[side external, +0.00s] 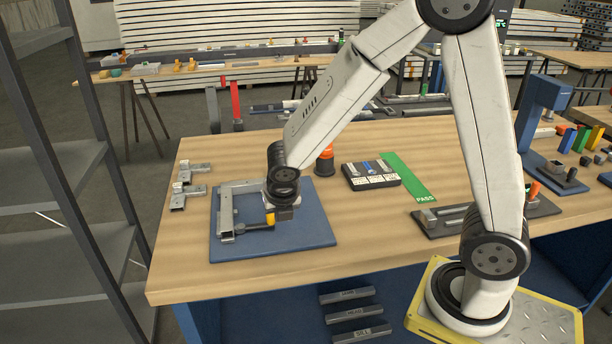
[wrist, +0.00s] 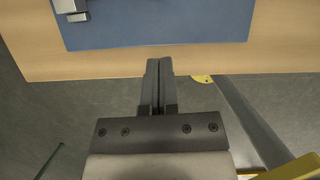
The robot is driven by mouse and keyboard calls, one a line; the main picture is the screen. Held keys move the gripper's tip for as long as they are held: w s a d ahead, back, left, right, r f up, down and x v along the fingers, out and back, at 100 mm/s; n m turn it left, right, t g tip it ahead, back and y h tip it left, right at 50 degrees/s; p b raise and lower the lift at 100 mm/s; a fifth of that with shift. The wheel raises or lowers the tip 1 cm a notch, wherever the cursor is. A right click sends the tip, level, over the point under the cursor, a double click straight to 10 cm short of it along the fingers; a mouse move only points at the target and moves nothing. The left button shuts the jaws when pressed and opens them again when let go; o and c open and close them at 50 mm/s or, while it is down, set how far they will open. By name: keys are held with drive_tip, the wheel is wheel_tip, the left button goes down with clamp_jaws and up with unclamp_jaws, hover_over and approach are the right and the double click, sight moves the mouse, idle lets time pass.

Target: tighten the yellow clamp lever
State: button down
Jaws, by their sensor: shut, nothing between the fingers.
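The yellow clamp lever (side external: 270,219) sits at the right end of a dark clamp bar (side external: 252,227) in the side external view. The clamp is at a grey metal frame (side external: 227,215) on a blue mat (side external: 300,240). My gripper (side external: 284,214) appears just right of the lever and partly overlaps it; I cannot tell whether they touch. In the wrist view my gripper (wrist: 159,64) is shut with nothing between its fingers. The blue mat (wrist: 150,25) and a metal frame corner (wrist: 72,8) show there, but the yellow lever does not.
Metal brackets (side external: 190,172) lie left of the mat. Behind and right stand an orange-and-black object (side external: 325,160), a dark tray of small parts (side external: 370,176) and a green PASS strip (side external: 405,177). A dark fixture (side external: 430,219) lies farther right. The front table strip (side external: 200,282) is clear.

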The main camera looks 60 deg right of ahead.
drive_tip(key=shift+v, duration=2.5)
drive_tip(key=shift+s, duration=0.1)
drive_tip(key=s+f+m+y, duration=0.1)
drive_tip(key=s+m, duration=0.3)
drive_tip(key=m, duration=0.9)
drive_tip(key=s+f+m+y, duration=0.1)
drive_tip(key=s+f+m, duration=0.2)
drive_tip(key=m, duration=1.1)
drive_tip(key=shift+s+m+g+y, duration=0.3)
drive_tip(key=shift+s+g+y, duration=0.1)
drive_tip(key=shift+s, duration=0.45)
drive_tip(key=shift+d, duration=0.1)
